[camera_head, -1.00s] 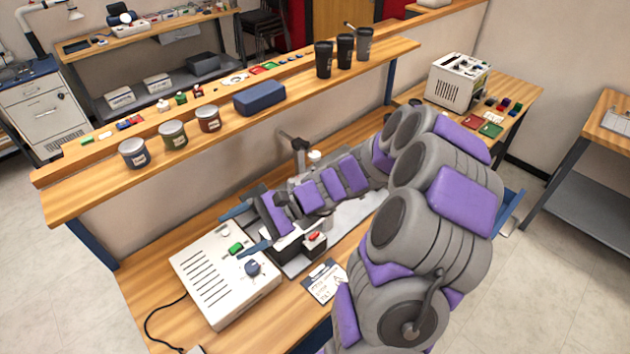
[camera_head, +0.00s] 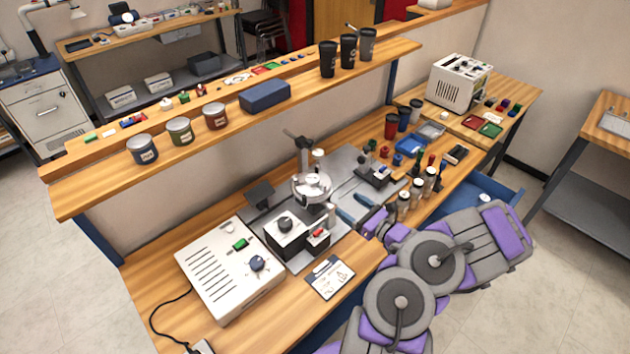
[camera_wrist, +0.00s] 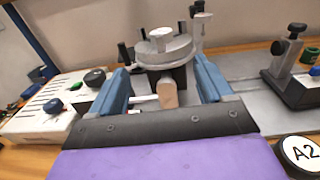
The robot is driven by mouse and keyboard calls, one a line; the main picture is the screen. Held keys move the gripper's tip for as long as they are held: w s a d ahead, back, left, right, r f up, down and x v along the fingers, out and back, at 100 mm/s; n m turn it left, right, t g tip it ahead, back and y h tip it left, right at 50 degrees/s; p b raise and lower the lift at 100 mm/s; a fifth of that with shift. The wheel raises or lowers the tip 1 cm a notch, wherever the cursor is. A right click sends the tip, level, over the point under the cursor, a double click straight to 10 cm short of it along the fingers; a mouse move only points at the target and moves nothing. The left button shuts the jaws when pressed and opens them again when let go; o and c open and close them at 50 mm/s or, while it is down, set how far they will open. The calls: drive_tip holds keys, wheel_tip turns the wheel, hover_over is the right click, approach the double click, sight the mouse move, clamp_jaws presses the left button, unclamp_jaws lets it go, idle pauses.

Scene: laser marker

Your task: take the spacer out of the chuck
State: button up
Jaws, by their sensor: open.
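The chuck (camera_head: 311,188) is a round, light grey metal disc on the grey machine plate. In the wrist view the chuck (camera_wrist: 165,52) is straight ahead, just beyond the fingers. A short pale cylinder (camera_wrist: 161,40), perhaps the spacer, stands upright on it. A tan-ended handle or block (camera_wrist: 168,94) sits below the disc, between the two fingers in the picture; I cannot tell its depth. It also shows at the chuck's right front in the head view (camera_head: 331,209). My gripper (camera_head: 353,206) is open and empty, to the right of the chuck, its blue fingers pointing at it.
A white control box (camera_head: 230,270) with green and blue controls stands left. A black block with a knob (camera_head: 286,232) and a red-button box (camera_head: 318,238) flank the chuck's front. Several jars (camera_head: 416,190) stand close to my wrist. A card (camera_head: 328,278) lies at the front edge.

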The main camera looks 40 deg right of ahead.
approach(317, 180)
drive_tip(key=a, duration=0.3)
drive_tip(key=w+b, duration=0.2)
drive_tip(key=w, duration=0.7)
drive_tip(key=shift+w+f, duration=0.15)
drive_tip(key=shift+f, duration=0.05)
drive_tip(key=shift+w+d+r, duration=0.1)
drive_tip(key=shift+w, duration=0.15)
drive_tip(key=shift+w+d+f, duration=0.1)
drive_tip(key=shift+d, duration=0.45)
drive_tip(key=shift+w+d+f, duration=0.1)
drive_tip(key=shift+d+f, duration=0.05)
drive_tip(key=shift+d, duration=0.4)
drive_tip(key=shift+s+a+r, duration=0.1)
drive_tip(key=shift+a+r, duration=0.05)
drive_tip(key=shift+a, duration=0.7)
drive_tip(key=c, duration=0.7)
drive_tip(key=shift+d, duration=0.35)
drive_tip(key=c, duration=0.4)
drive_tip(key=shift+d, duration=0.25)
drive_tip(key=shift+c, duration=0.4)
drive_tip(key=shift+a, duration=0.1)
